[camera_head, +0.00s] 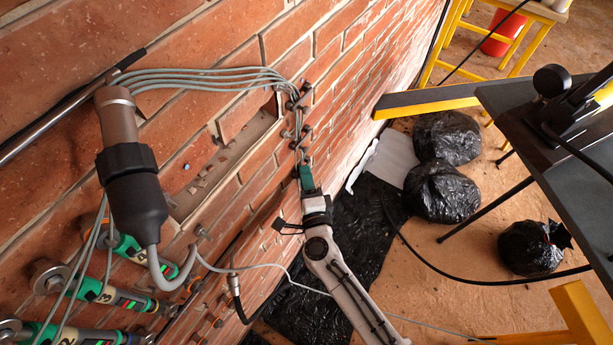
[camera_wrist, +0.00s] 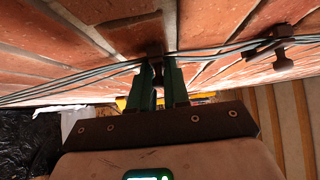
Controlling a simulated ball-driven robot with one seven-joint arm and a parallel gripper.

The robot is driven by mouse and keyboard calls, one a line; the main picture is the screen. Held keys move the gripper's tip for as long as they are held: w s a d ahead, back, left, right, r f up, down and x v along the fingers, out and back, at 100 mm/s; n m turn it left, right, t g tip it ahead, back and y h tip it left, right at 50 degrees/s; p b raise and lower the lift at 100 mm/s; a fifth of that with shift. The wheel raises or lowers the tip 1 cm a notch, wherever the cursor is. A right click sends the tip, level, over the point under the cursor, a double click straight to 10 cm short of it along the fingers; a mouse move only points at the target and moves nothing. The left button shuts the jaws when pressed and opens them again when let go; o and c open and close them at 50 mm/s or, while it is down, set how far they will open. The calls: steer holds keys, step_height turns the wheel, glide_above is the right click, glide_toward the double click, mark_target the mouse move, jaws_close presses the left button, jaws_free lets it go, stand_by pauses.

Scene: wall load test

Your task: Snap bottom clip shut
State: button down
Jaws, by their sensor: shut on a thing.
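My gripper (camera_head: 305,172) has green fingers and is raised against the brick wall, at the lower end of a run of grey cables. In the wrist view my gripper (camera_wrist: 161,70) has its two fingertips on a dark clip (camera_wrist: 155,49), with only a small gap between the fingers. The grey cables (camera_wrist: 210,54) pass through at this clip. In the head view the bottom clip is mostly hidden at the fingertips. Other dark clips (camera_head: 305,89) sit above along the cables. Whether the held clip is latched cannot be told.
A thick grey cable with a black connector (camera_head: 133,180) hangs at the left beside green tools (camera_head: 120,298). A long recess (camera_head: 225,165) cuts the bricks. Black bags (camera_head: 447,137), a yellow-edged beam (camera_head: 430,100) and a dark table (camera_head: 560,150) stand to the right.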

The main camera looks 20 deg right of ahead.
steer(key=c, duration=1.2)
jaws_free()
steer(key=s+a+b, duration=0.1)
steer(key=s, duration=0.9)
steer(key=shift+s+a, duration=0.3)
steer(key=shift+a, duration=0.1)
steer(key=shift+a, duration=0.1)
